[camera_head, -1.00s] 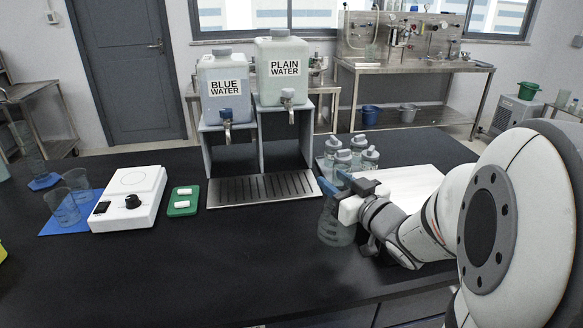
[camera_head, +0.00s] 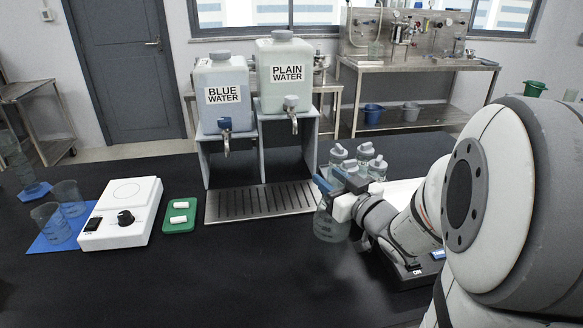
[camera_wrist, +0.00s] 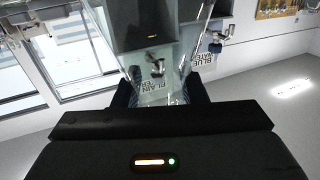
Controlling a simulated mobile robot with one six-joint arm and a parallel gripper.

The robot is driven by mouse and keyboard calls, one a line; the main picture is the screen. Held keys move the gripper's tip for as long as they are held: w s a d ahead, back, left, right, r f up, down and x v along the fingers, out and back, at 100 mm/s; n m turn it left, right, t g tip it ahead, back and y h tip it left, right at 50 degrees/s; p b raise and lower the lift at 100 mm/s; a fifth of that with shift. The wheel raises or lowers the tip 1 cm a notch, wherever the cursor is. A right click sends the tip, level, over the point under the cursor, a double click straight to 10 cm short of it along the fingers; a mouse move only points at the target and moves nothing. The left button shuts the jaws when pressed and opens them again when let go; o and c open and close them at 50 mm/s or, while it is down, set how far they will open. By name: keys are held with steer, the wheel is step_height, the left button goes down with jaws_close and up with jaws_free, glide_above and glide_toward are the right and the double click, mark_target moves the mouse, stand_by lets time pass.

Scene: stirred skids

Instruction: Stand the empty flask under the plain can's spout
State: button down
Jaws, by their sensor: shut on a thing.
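The plain can (camera_head: 287,75) is the right, taller one, labelled PLAIN WATER, on a grey stand. Its spout (camera_head: 291,108) points down over the drip tray (camera_head: 262,212). My gripper (camera_head: 330,190) is shut on the neck of a clear conical flask (camera_head: 329,226). The flask looks empty and roughly upright, at the tray's right end and to the right of the spout. I cannot tell whether its base touches the table. In the wrist view the clear flask (camera_wrist: 150,45) fills the space beyond the jaws, with both labels upside down behind it.
The blue can (camera_head: 222,100) stands left of the plain can. Several stoppered flasks (camera_head: 376,168) stand close behind my gripper. A white hotplate (camera_head: 121,212), a green tray (camera_head: 180,215) and beakers on a blue mat (camera_head: 60,238) are to the left. The front table is clear.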

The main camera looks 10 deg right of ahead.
steer(key=w+p, duration=0.1)
steer(key=p, duration=0.2)
steer(key=shift+a+r, duration=0.15)
steer(key=shift+r, duration=0.25)
steer(key=w+p, duration=0.1)
steer(key=p, duration=0.3)
steer(key=shift+a, duration=0.2)
steer(key=f+p+x, duration=0.2)
steer(key=x, duration=1.3)
steer(key=shift+w+f+p, duration=0.15)
steer(key=shift+f+p, duration=0.05)
steer(key=shift+p, duration=0.2)
steer(key=shift+f, duration=0.15)
steer(key=c, duration=0.9)
jaws_free()
